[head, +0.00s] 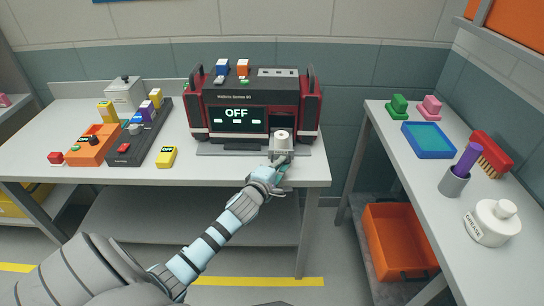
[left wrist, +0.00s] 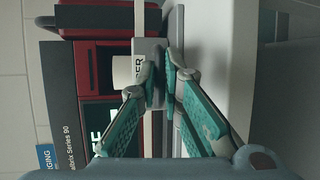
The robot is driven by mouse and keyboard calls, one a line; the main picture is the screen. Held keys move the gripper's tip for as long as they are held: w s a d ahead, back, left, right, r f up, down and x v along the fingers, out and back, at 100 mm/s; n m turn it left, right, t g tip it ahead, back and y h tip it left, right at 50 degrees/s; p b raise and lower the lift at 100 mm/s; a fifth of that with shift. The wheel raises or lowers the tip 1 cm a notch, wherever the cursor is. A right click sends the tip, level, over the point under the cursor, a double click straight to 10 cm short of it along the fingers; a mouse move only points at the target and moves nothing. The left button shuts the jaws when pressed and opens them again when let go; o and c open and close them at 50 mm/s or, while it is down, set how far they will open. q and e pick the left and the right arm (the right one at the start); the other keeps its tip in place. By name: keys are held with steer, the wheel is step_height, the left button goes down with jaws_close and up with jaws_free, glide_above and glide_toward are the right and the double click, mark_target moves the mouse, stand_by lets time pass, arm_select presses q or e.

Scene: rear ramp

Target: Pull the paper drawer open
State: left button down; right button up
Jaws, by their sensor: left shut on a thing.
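A dark red and black machine (head: 255,98) stands on the back bench, its screen (head: 237,118) reading OFF. Its paper drawer (head: 281,153) sticks out at the front right, with a white paper roll (head: 282,139) on it. My left gripper (head: 280,163) is at the drawer's front. In the left wrist view, the left gripper (left wrist: 161,85) is shut on the drawer's dark grey handle (left wrist: 157,58). The white roll (left wrist: 122,72) and part of the drawer's lettering show beside the fingers, which hide the rest. My right gripper is not in view.
On the left of the bench are an orange box (head: 92,145), a dark control panel (head: 140,132) and a yellow block (head: 166,157). The right bench (head: 420,175) holds a blue tray (head: 428,140) and a white jar (head: 492,223). The space before the drawer looks clear apart from my arm.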

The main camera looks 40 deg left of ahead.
arm_select(q)
steer(key=shift+d, duration=0.1)
steer(key=shift+w+f, duration=0.1)
steer(key=c, duration=1.8)
jaws_free()
steer(key=shift+o, duration=0.4)
steer(key=shift+d, duration=0.1)
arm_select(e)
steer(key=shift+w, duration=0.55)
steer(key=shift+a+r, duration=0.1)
